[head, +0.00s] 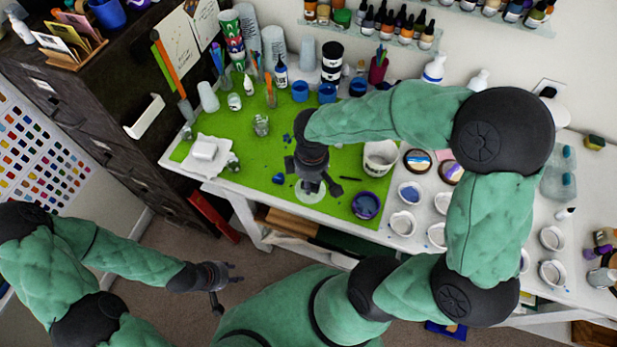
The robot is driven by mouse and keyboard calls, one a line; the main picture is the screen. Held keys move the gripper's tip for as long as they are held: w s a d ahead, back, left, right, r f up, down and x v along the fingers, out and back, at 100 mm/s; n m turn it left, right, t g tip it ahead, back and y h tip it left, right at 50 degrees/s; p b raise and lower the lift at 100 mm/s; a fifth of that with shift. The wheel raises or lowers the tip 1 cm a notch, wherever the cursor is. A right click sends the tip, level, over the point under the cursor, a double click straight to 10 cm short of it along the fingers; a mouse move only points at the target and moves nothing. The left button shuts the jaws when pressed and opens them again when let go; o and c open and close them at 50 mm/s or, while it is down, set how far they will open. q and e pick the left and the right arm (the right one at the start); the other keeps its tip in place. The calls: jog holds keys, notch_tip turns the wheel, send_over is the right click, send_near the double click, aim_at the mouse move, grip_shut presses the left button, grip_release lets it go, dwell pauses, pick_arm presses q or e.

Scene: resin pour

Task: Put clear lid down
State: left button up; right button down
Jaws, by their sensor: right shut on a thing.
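The clear lid (309,196) is a pale see-through round piece at the front edge of the green mat (262,180). My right gripper (313,187) points down over it, shut on it; the fingertips are partly hidden by the hand. I cannot tell whether the lid touches the mat or is held just above it. My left gripper (228,284) is open and empty, low over the floor in front of the table.
A white tub (380,158) and a dark jar with purple contents (366,205) stand right of my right gripper. A small clear jar (261,125) stands behind left. Blue cups (327,93) line the back. Several white cups (403,222) stand on the right.

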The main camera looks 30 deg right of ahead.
jog(key=w+d+f, duration=0.1)
jog(key=f, duration=0.1)
jog(key=w+d+f, duration=0.1)
jog(key=w+f, duration=0.1)
jog(key=w+d+f+b, duration=0.1)
jog(key=w+f, duration=0.1)
jog(key=shift+w, duration=0.2)
jog(key=shift+w+d+f, duration=0.15)
jog(key=shift+w+f, duration=0.05)
jog(key=shift+f, duration=0.2)
jog(key=shift+w+f+b, duration=0.1)
jog(key=shift+f+b, duration=0.4)
jog(key=shift+f, duration=1.05)
jog(key=shift+f, duration=0.1)
jog(key=c, duration=1)
grip_release()
jog(key=shift+c, duration=0.2)
